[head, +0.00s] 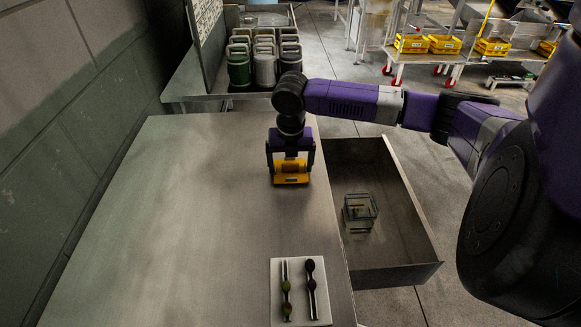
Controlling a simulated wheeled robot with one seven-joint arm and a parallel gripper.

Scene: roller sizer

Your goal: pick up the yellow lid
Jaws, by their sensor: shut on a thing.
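The yellow lid (291,179) is at the right part of the grey table, below my gripper. My gripper (290,174) points down with one dark finger on each side of the lid and is shut on it. Whether the lid touches the table or hangs just above it I cannot tell. The upper part of the lid is partly covered by the gripper body.
The grey table (170,230) is mostly bare. A white board (277,308) with utensils lies at its near edge. Several jugs (264,68) stand on a counter behind.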

